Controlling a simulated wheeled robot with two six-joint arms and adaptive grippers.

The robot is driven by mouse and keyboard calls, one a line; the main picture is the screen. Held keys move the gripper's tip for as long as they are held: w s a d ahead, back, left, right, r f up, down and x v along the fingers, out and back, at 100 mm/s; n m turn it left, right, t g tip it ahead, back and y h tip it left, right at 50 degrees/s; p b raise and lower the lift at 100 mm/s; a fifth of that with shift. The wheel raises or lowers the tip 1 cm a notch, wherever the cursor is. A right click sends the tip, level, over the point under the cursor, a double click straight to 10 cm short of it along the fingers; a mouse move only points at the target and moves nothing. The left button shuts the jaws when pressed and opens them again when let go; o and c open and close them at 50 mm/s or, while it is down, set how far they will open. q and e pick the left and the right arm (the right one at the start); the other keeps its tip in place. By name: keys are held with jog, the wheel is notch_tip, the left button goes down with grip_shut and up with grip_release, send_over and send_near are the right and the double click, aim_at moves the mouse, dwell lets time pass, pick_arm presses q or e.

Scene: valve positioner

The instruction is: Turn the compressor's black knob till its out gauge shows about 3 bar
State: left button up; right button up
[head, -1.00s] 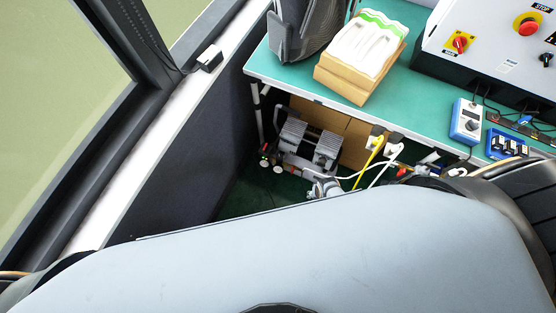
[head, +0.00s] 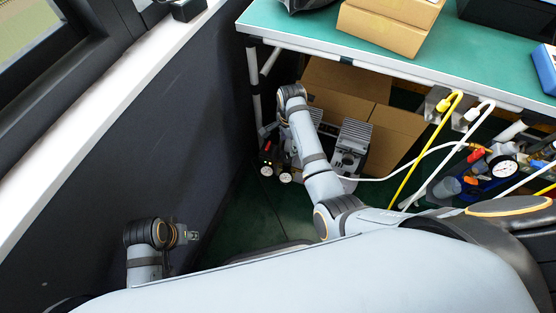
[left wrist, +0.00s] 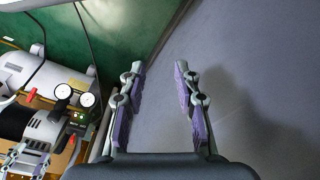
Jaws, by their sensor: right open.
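The compressor (head: 350,150) stands on the floor under the bench. Its two small white gauges (head: 286,177) face up at its left end; their needles are too small to read. My right gripper (left wrist: 27,158) is open, at the lower left of the left wrist view. My left gripper (left wrist: 157,70) is open and empty, apart from the compressor.
The bench (head: 300,38) overhangs the compressor. A cardboard box (head: 395,135) stands behind it. Yellow and white hoses (head: 425,150) hang at the right. A dark wall panel (head: 110,140) bounds the left. Green floor (head: 235,220) is clear between wall and compressor.

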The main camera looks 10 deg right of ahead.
aim_at(287, 158)
notch_tip(287, 158, down, 10)
jog(key=b, duration=0.4)
jog(key=shift+r, duration=0.2)
pick_arm(q)
notch_tip(287, 158, down, 6)
jog(key=w+d+t+h, duration=0.1)
jog(key=d+t, duration=0.1)
jog(key=shift+w+r+t, duration=0.25)
jog(key=shift+t, duration=0.15)
pick_arm(e)
jog(key=shift+f, duration=0.4)
